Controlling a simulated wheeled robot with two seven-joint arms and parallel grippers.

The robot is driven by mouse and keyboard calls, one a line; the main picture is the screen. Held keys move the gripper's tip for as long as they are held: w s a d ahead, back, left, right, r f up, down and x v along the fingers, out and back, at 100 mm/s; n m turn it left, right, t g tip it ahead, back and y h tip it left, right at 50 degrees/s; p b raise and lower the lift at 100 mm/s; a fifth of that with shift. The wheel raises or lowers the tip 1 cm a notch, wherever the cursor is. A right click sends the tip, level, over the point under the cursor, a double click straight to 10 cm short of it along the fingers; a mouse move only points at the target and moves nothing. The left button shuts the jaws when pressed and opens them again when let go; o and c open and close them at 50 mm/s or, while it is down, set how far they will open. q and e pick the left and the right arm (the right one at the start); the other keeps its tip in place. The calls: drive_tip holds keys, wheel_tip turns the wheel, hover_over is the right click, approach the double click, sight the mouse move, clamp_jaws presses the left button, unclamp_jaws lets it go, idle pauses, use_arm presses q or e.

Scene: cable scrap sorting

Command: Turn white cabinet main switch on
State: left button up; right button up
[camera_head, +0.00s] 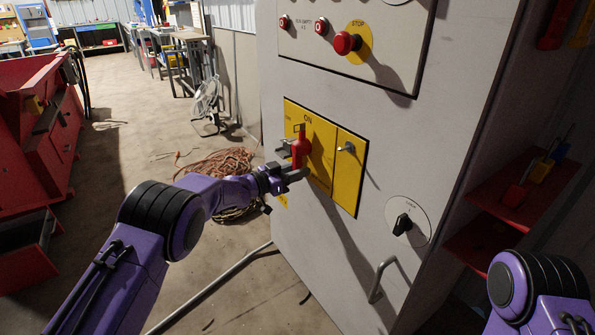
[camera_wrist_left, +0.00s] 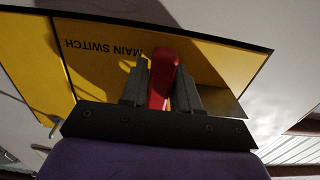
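The white cabinet (camera_head: 345,235) stands at centre right with a yellow main switch panel (camera_head: 322,180) on its front. A red switch handle (camera_head: 301,147) stands out from the panel, its upper end just below the "ON" lettering. My left gripper (camera_head: 289,164) is at the handle. In the left wrist view, the red handle (camera_wrist_left: 161,80) lies between the two dark fingers, which sit close against both sides. "MAIN SWITCH" lettering shows upside down behind it. The fingers and handle hide part of the panel. My right gripper is out of view.
A red stop button (camera_head: 346,43) sits on the upper control plate. A black rotary knob (camera_head: 402,224) and a grey door handle (camera_head: 380,280) are lower right on the cabinet. Coiled cable (camera_head: 222,165) lies on the floor behind my left arm. Red cabinets (camera_head: 40,130) stand at left.

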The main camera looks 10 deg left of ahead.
use_arm(q)
drive_tip(key=shift+o, duration=1)
drive_tip(key=shift+a, duration=0.1)
drive_tip(key=p+v, duration=0.1)
drive_tip(key=v, duration=0.9)
drive_tip(key=shift+s, duration=0.2)
drive_tip(key=shift+a, duration=0.15)
